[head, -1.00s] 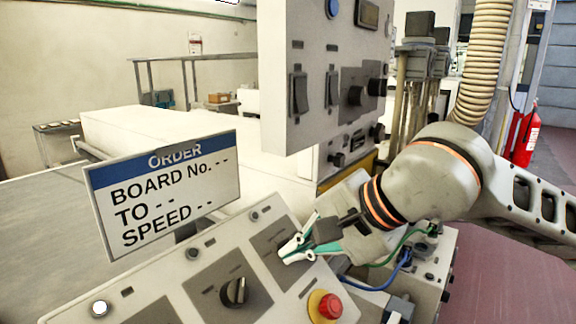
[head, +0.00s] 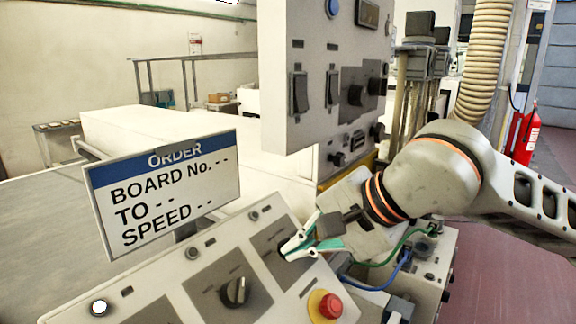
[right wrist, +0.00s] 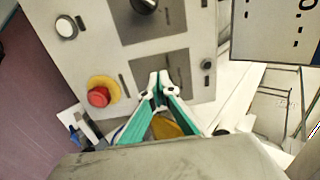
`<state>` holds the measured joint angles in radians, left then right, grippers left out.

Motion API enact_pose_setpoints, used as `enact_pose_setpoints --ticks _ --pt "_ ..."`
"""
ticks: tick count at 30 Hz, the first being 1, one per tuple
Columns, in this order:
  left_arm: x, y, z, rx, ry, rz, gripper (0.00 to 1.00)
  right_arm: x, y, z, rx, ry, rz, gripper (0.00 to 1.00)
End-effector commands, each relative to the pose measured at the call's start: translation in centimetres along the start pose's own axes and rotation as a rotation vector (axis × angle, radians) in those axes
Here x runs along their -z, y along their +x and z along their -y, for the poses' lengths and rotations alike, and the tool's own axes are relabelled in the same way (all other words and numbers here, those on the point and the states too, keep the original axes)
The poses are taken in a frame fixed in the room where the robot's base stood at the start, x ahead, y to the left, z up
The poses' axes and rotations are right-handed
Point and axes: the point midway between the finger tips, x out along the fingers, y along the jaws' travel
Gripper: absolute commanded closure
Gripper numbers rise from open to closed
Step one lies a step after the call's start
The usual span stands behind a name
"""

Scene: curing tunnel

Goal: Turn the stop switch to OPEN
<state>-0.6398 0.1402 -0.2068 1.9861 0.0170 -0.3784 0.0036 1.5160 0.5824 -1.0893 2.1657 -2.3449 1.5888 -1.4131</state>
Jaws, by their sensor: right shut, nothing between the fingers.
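The sloping control panel (head: 215,250) carries dark switch plates; I cannot read which one is the stop switch. One plate has a black rotary knob (head: 235,291), which also shows at the top of the right wrist view (right wrist: 144,5). My right gripper (head: 289,248) is shut and empty, its pale fingertips over the upper-right plate (head: 263,238). In the right wrist view the fingertips (right wrist: 157,80) lie in front of that same plate (right wrist: 172,67). Any knob there is mostly hidden by the fingers, and I cannot tell whether they touch it. My left gripper is not in view.
A red emergency button (head: 328,305) on a yellow base sits just below the right gripper. An ORDER sign (head: 163,190) stands left, behind the panel. An upright switch cabinet (head: 300,45) rises behind the gripper. Cables run at the panel's right.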

Motion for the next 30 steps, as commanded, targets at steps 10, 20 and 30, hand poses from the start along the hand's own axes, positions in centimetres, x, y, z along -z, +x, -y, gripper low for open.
enact_pose_setpoints --ticks 10,20,30 --pt "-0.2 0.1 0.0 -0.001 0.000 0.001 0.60 -0.7 -0.1 -0.1 0.001 0.000 -0.002 1.00" --pt "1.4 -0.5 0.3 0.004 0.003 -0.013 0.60 -0.7 -3.4 0.1 0.003 0.000 -0.005 1.00" --pt "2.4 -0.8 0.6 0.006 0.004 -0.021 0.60 -0.8 -6.0 0.0 0.001 0.000 -0.002 1.00"
